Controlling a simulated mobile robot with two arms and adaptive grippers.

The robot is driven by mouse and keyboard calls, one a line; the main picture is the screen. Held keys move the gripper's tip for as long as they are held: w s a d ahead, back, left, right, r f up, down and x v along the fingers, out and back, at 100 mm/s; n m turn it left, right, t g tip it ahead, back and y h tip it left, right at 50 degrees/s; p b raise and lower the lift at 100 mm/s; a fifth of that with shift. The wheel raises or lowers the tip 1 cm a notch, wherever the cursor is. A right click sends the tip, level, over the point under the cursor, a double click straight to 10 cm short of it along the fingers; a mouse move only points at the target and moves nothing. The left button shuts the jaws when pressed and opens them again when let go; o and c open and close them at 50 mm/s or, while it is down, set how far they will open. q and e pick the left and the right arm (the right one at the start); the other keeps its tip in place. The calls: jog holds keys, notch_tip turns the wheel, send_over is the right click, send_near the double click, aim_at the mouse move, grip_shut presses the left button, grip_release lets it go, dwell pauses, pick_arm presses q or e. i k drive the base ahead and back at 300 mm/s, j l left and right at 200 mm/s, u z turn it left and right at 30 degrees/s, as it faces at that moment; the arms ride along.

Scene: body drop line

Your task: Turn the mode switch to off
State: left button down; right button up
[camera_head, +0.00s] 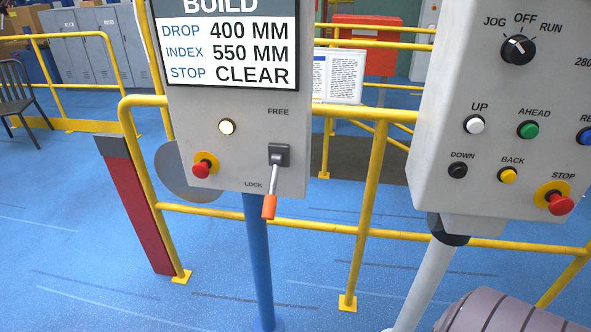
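The mode switch (518,50) is a round black knob at the top of the grey control box (480,95) on the right. The labels JOG, OFF and RUN stand around it from left to right, with OFF above it. A pale pointer mark shows on the upper part of the knob. Neither of my grippers is in view, and nothing touches the knob.
Below the knob are several buttons and a red stop button (561,204). A second panel (240,120) at centre left has a lit button, a red stop button and an orange-handled lever (270,205). Yellow railings (370,215) run behind both panels.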

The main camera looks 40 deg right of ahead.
aim_at(520, 50)
jog(key=k+l+z, duration=0.1)
jog(key=z, duration=0.75)
jog(key=j+z, duration=0.15)
jog(key=z, duration=1.45)
jog(key=i+j, duration=0.05)
